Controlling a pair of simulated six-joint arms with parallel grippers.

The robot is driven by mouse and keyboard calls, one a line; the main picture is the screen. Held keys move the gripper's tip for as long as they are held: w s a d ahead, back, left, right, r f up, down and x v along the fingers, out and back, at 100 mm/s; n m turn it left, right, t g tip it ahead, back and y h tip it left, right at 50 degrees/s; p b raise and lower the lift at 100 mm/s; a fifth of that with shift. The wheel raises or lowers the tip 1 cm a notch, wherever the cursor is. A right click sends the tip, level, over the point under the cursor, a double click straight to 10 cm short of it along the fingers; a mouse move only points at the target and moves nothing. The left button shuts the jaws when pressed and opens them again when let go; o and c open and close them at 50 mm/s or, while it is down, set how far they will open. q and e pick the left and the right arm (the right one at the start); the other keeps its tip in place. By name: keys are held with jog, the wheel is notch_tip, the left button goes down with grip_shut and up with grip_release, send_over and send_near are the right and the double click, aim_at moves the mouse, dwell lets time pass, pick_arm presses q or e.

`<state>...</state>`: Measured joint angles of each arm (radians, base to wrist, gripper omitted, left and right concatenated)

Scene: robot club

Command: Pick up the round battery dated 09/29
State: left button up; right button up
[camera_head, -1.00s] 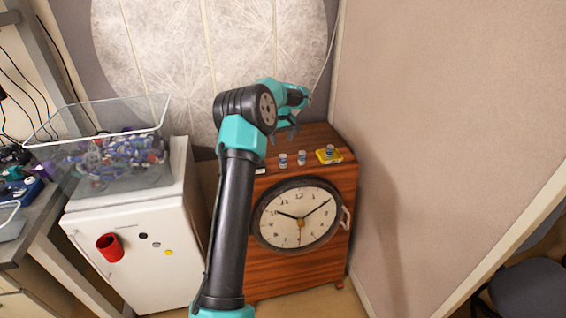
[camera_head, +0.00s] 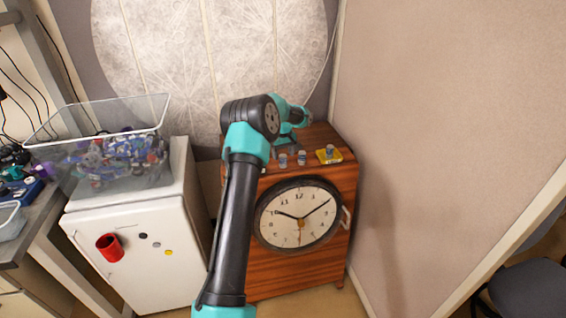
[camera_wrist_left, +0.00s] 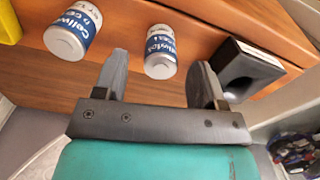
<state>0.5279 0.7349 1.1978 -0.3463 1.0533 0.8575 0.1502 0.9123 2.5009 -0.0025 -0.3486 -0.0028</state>
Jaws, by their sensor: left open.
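Round batteries with blue and white labels stand on top of the wooden clock cabinet (camera_head: 282,257). My left gripper (camera_head: 288,142) is open above the cabinet top, just behind the left battery. In the left wrist view, one battery (camera_wrist_left: 160,55) shows between the open fingers, slightly beyond their tips. Another battery (camera_wrist_left: 72,36) is outside them to the left. I cannot read a date on any label. My right gripper is not in view.
A black block (camera_wrist_left: 250,68) lies beside the right finger in the left wrist view. A white fridge (camera_head: 140,230) stands left of the cabinet, with a clear bin (camera_head: 150,113) of parts on it. A beige partition (camera_head: 430,120) rises close on the right.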

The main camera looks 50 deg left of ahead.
pick_arm(q)
notch_tip(320, 180, down, 2)
dwell(0.5)
jog(key=c, duration=1)
